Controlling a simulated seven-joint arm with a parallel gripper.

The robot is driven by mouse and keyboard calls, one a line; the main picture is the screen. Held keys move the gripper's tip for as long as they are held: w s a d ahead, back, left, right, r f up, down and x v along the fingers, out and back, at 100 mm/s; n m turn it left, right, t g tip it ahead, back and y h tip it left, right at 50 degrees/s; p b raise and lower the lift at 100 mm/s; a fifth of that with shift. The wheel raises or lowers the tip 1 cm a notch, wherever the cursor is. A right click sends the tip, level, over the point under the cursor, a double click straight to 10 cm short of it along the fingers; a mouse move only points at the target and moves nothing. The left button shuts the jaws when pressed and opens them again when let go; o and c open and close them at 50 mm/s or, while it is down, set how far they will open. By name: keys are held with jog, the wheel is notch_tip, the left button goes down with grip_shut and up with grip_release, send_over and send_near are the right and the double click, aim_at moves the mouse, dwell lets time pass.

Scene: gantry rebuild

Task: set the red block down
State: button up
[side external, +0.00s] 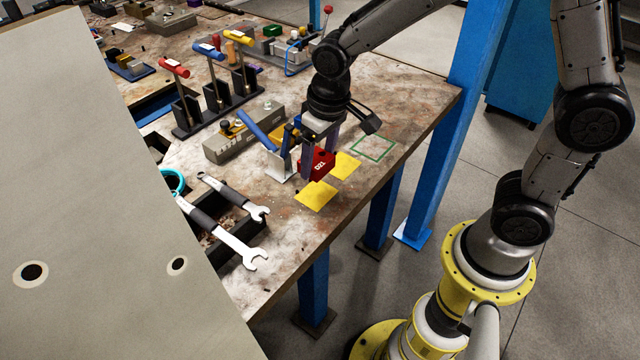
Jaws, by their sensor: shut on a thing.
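The red block (318,163) with white marking is between the fingers of my gripper (320,158), which is shut on it. The gripper points down near the front edge of the workbench. The block is at or just above the bench top; I cannot tell whether it touches. Two yellow squares (316,195) (345,165) lie on the bench, one in front of the block and one just to its right. A green square outline (373,148) is on the bench further right, and it is empty.
A grey block with a blue lever (243,135) stands left of my gripper. Wrenches (228,238) lie over a dark tray at the front left. A rack of coloured-handled tools (212,100) stands behind. A large pale panel (90,200) covers the left foreground. The bench's right corner is clear.

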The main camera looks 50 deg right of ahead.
jog(key=shift+s, duration=0.25)
jog(key=s+d+r, duration=0.3)
jog(key=s+d, duration=0.1)
jog(key=s, duration=0.2)
jog(key=s+d+r, duration=0.3)
jog(key=s+d, duration=0.2)
jog(key=s, duration=0.1)
send_over(341, 165)
jog(key=f, duration=1)
jog(key=shift+s, duration=0.4)
jog(key=shift+w+f, duration=0.1)
jog(key=shift+f, duration=1.5)
jog(key=shift+f, duration=0.15)
jog(key=o, duration=1.5)
